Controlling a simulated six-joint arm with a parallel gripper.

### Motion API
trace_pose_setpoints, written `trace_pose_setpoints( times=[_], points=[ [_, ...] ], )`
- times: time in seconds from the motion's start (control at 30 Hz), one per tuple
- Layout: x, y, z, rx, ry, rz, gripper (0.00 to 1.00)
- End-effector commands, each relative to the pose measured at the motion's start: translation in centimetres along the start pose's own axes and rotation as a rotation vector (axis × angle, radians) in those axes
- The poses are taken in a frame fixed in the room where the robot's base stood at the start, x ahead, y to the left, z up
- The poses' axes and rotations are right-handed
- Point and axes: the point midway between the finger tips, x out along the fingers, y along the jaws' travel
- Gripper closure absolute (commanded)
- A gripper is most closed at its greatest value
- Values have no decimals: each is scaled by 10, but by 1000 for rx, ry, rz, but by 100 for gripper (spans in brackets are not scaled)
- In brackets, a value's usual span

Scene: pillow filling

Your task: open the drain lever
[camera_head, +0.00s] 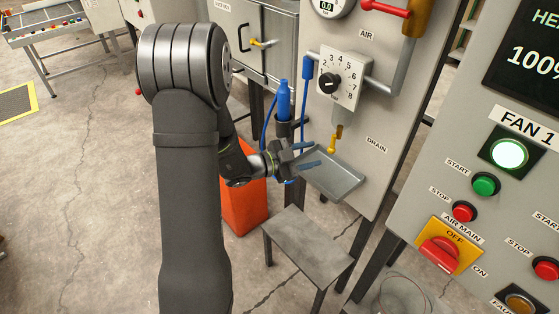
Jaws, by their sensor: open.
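The drain lever (332,146) is a small yellow handle hanging below a brass valve, left of the DRAIN label on the grey panel. It points downward. My gripper (312,156) is open, with two blue-tipped fingers pointing right. In the picture, the fingertips are just left of and slightly below the lever. No contact with the lever is visible, and the depth between them is hard to tell. Nothing shows between the fingers.
A grey metal drip tray (338,190) juts out below the lever, close under my fingers. A numbered dial (340,78) and blue hose are above. A small grey table (305,240) and orange bin (243,207) stand below. A button panel (470,165) is right.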

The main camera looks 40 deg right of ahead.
Motion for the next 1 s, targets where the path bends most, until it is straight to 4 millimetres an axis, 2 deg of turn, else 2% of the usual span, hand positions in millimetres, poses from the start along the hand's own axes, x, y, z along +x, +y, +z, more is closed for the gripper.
trace_pose_setpoints(
  times=[0.1, 0.3, 0.5, 0.7, 1.0],
  points=[
    [-27, -1, 0, 0, -2, -5, 57],
    [-65, -1, 0, 0, -3, -4, 57],
    [-90, -1, 0, 2, -2, -2, 57],
    [-98, 0, 0, 1, 0, 0, 57],
    [-98, 0, 0, 1, 0, 0, 57]
  ],
)
